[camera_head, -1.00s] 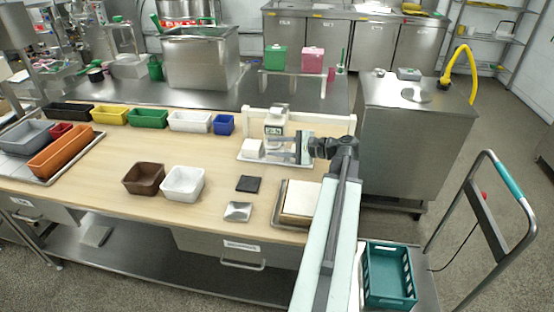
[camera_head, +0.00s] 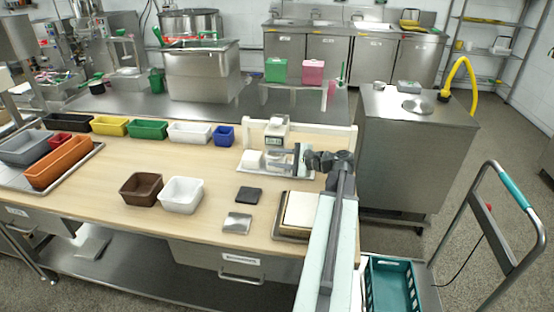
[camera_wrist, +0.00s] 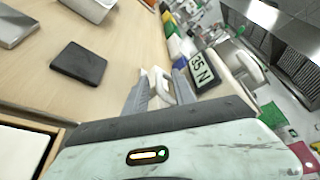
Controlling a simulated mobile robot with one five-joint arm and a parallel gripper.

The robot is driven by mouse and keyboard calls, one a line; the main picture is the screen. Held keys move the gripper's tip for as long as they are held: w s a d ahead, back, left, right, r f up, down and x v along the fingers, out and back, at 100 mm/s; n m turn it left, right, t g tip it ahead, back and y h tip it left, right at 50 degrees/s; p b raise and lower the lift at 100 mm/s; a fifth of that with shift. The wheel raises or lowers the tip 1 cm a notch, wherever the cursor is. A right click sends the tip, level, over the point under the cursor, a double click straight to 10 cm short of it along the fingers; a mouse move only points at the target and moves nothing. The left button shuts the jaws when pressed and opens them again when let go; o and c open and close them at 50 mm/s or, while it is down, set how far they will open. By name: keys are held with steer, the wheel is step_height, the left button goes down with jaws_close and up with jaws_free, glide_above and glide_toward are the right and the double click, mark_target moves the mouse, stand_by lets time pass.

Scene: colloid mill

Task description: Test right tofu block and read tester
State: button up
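The tester (camera_head: 276,134) stands on a metal tray at the back right of the table. Its display (camera_wrist: 202,68) reads 35 N in the wrist view. A small white block (camera_head: 252,160), apparently tofu, sits on the tray left of my gripper. A larger white slab (camera_head: 301,209) lies in a wood-edged tray at the table's right front; its corner shows in the wrist view (camera_wrist: 22,148). My gripper (camera_head: 271,159) points left, low in front of the tester. Its fingers are apart. A white thing (camera_wrist: 159,82) shows between them in the wrist view; contact is unclear.
A dark square pad (camera_head: 248,194) and a metal piece (camera_head: 237,222) lie in front of the tester. Brown (camera_head: 141,188) and white (camera_head: 181,194) bins stand left of them. A white rail (camera_head: 335,140) edges the table behind. Colored bins line the back left.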

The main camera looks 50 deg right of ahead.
jaws_close()
steer(key=shift+s+a+f, duration=0.1)
stand_by(1.2)
